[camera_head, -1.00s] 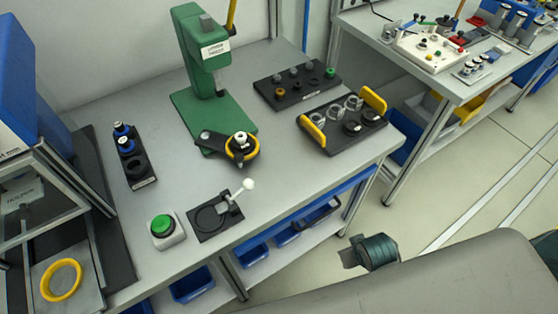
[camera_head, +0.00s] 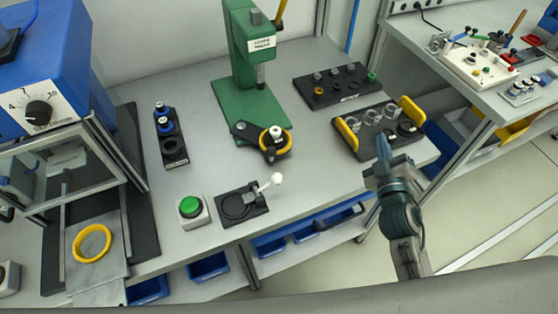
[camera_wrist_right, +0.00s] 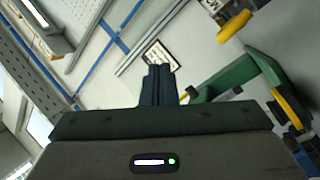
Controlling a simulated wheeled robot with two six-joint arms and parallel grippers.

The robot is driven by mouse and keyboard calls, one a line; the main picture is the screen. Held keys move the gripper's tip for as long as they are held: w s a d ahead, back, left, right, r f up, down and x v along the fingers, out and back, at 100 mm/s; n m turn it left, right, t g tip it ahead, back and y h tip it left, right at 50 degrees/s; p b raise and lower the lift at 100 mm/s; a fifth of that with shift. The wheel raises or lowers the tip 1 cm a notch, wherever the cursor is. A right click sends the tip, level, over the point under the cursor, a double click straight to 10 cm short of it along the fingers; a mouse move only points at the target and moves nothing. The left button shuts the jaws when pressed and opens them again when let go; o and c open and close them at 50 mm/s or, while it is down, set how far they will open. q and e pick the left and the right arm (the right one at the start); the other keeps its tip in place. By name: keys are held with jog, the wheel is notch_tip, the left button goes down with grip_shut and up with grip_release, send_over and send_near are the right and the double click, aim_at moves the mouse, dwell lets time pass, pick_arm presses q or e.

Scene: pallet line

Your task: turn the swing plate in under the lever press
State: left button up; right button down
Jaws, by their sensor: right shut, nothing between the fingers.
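The green lever press (camera_head: 240,95) stands at the back middle of the bench. Its dark swing plate (camera_head: 245,128) carries a yellow ring (camera_head: 264,143) with a light-topped part (camera_head: 276,134) in it. The plate is swung out at the front right of the press base, clear of the ram (camera_head: 259,77). My right gripper (camera_head: 382,145) is shut and empty, in front of the black tray with yellow handles, well right of the swing plate. Its closed fingers (camera_wrist_right: 158,85) show in the right wrist view, with the green press (camera_wrist_right: 225,80) beyond. My left gripper is out of view.
The black tray (camera_head: 372,152) with yellow handles and a dark part rack (camera_head: 318,95) lie right of the press. A green button (camera_head: 190,207) and a white-knobbed lever fixture (camera_head: 240,213) stand at the front. Bare bench lies left of the swing plate.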

jog(key=w+a+r+n+t+y, duration=0.2)
jog(key=a+r+n+y, duration=0.1)
jog(key=a+n+y, duration=0.4)
jog(key=s+a+f+n+g+y, duration=0.1)
jog(key=a+f+n+g+y, duration=0.1)
jog(key=n+g, duration=0.3)
jog(key=s+a+f+n+g+y, duration=0.1)
jog(key=a+f+n+g+y, duration=0.2)
jog(key=n, duration=0.4)
jog(key=s+a+f+n+g+y, duration=0.1)
jog(key=a+f+n+g+y, duration=0.2)
jog(key=a+n+g+y, duration=0.1)
jog(key=shift+s+a+f+n+g+y, duration=0.1)
jog(key=shift+s+a+n+g+y, duration=0.1)
jog(key=shift+n+g+y, duration=0.4)
jog(key=shift+s+a+f+n+g+y, duration=0.1)
jog(key=shift+s+n+g+y, duration=0.15)
jog(key=shift+n+g, duration=0.65)
jog(key=shift+w+a+r+p, duration=0.15)
jog(key=shift+w+a+p, duration=0.2)
jog(key=shift+a, duration=0.25)
jog(key=p+x, duration=0.3)
jog(key=x, duration=0.4)
jog(key=shift+a, duration=0.45)
jog(key=shift+w+a, duration=0.15)
jog(key=shift+a, duration=0.3)
jog(key=shift+f, duration=0.2)
